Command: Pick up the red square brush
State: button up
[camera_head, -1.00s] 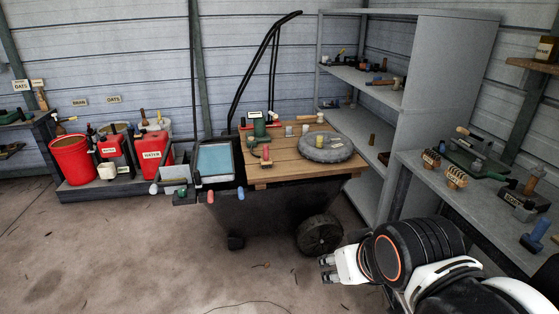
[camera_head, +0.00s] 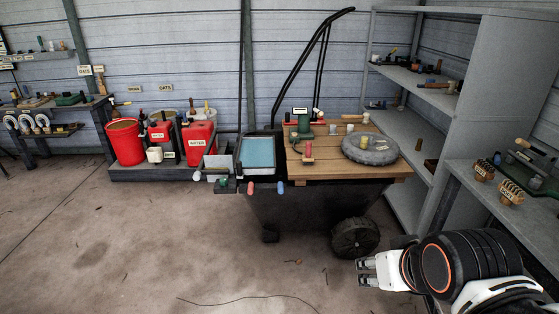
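I cannot make out a red square brush for certain. A small red-handled item (camera_head: 308,151) stands on the wooden top of the cart (camera_head: 340,171), near its front left; its shape is too small to tell. A flat red item (camera_head: 291,123) lies at the back left of that top, partly hidden by a green object. My gripper (camera_head: 362,273) is at the lower right, in front of the cart's wheel and low beside the cart, well away from both items. Its two fingertips look apart with nothing between them.
Red buckets (camera_head: 125,142) stand on a low platform left of the cart. A workbench (camera_head: 60,108) with tools is at the far left. Grey shelves (camera_head: 463,110) and a side bench (camera_head: 480,200) with brushes stand at the right. The concrete floor (camera_head: 150,240) is mostly clear.

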aim_at(307, 159)
jog(key=i+z, duration=0.25)
jog(key=i, duration=0.25)
jog(key=i+j+z, duration=0.2)
jog(key=i, duration=0.3)
